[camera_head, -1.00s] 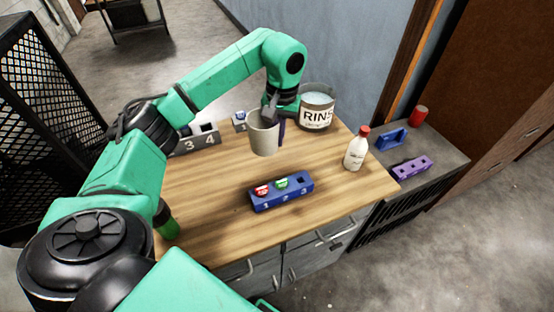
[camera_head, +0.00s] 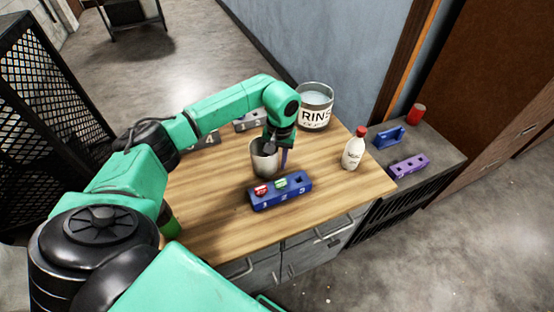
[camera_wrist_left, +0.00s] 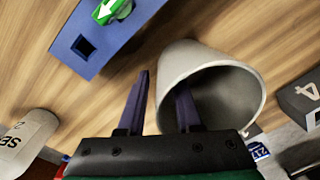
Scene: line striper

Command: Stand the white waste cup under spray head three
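The white waste cup (camera_head: 264,165), greyish, appears to stand upright on the wooden table just behind a blue block (camera_head: 283,204) numbered 1 to 3. A red piece sits at 1, a green piece at 2, and hole 3 is empty. My left gripper (camera_head: 278,150) reaches down over the cup's right rim. In the left wrist view (camera_wrist_left: 163,80) one finger is inside the cup (camera_wrist_left: 200,55) and one outside, with a gap between the outer finger and the wall. I cannot clearly make out spray head three. My right gripper is out of view.
A white bottle with a red cap (camera_head: 354,150) stands at the right of the table. A rinse bucket (camera_head: 315,108) is at the back. Grey numbered blocks (camera_head: 205,140) lie at the back left. The front right table (camera_head: 340,190) is clear.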

